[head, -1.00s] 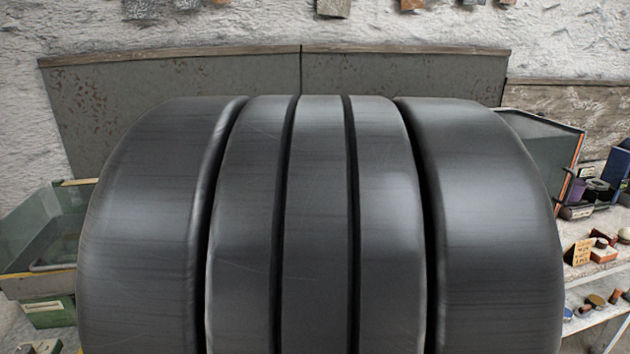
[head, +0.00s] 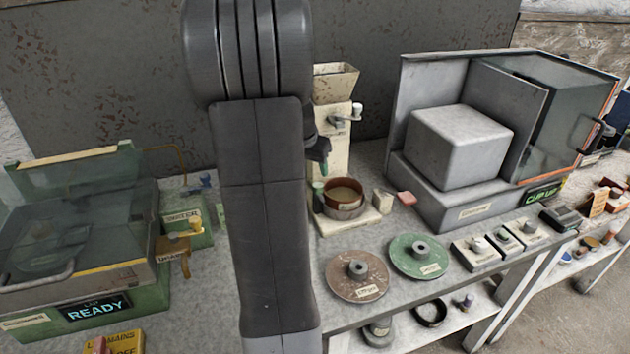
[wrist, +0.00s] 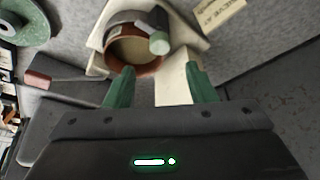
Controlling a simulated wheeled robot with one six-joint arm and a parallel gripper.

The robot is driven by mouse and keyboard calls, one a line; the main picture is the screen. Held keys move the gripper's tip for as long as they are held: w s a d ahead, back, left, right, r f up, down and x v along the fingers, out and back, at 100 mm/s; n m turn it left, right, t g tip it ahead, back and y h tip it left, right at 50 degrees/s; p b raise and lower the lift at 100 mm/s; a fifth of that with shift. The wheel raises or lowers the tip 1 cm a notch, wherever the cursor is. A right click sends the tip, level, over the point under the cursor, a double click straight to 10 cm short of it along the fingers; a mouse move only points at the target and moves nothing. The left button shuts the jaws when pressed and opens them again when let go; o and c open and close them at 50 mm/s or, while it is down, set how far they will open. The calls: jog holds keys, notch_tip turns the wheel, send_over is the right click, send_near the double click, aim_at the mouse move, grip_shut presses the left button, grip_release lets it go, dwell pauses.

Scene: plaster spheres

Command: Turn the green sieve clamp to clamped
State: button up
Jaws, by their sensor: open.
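The sieve clamp has a green handle (head: 318,188) at the left side of the round brown sieve (head: 344,190), partly hidden by my arm. In the wrist view, the clamp's pale green-tipped knob (wrist: 158,43) sits on a dark stem over the rim of the sieve (wrist: 135,62). My gripper (head: 322,168) is mostly behind my arm in the head view, just above the clamp. In the wrist view its two green fingers (wrist: 160,86) are apart with nothing held. The knob appears beyond the fingertips, not between them. I cannot tell the clamp's setting.
A cream mill (head: 333,140) with a crank stands behind the sieve. A red-ended paddle (head: 405,198) lies to the right. Brown (head: 345,285) and green (head: 408,268) discs lie in front. A large grey box unit (head: 450,195) bounds the right, a glass-lidded case (head: 60,240) the left.

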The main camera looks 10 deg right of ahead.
aim_at(318, 185)
jog(key=x, duration=0.8)
jog(key=shift+f+p, duration=0.15)
jog(key=shift+p, duration=0.2)
jog(key=shift+c, duration=0.2)
jog(key=c, duration=0.9)
